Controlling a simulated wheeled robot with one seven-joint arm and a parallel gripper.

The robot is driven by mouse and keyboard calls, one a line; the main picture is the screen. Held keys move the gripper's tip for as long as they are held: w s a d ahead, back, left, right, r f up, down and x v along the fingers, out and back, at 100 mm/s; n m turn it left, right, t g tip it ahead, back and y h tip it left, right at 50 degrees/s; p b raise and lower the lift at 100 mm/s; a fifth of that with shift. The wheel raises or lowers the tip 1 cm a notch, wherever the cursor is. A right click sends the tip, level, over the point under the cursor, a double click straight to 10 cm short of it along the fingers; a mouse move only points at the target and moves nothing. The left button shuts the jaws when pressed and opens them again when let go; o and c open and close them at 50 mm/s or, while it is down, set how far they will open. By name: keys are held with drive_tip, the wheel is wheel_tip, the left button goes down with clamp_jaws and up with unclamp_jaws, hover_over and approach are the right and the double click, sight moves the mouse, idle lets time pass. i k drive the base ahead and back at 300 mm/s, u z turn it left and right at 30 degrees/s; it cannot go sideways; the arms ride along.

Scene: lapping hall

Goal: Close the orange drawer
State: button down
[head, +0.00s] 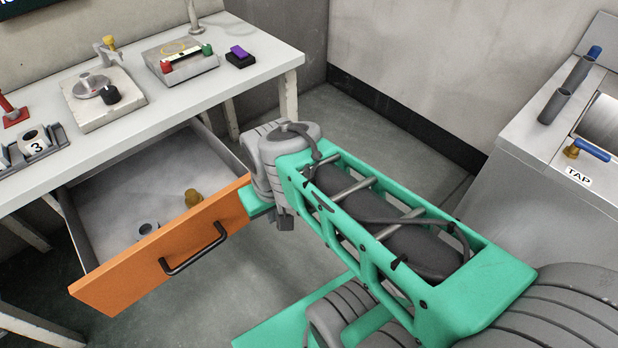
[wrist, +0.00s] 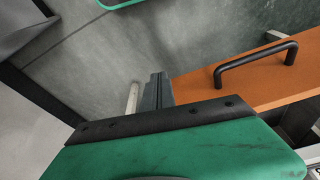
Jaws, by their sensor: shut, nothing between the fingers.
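The orange drawer (head: 120,287) hangs open under the white table, its grey inside showing. Its black bar handle (head: 194,250) is on the orange front, and the handle also shows in the wrist view (wrist: 256,62). A brass-coloured piece (head: 193,198) and a small grey ring (head: 147,229) lie inside the drawer. My gripper (head: 285,222) is just right of the drawer front's right end in the head view, partly hidden by my arm. In the wrist view its fingers (wrist: 157,90) are shut and empty, beside the end of the orange front. I cannot tell whether they touch it.
The white table (head: 165,105) carries a plate with a round fitting (head: 96,90), a box with red and green terminals (head: 180,62), and a purple block (head: 239,52). A steel sink unit with a tap (head: 572,152) stands at right. The floor between is clear.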

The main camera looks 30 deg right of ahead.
sight(102, 207)
drive_tip(key=z, duration=2)
drive_tip(key=k, duration=0.8)
drive_tip(key=u, duration=1.75)
drive_tip(key=i, duration=0.5)
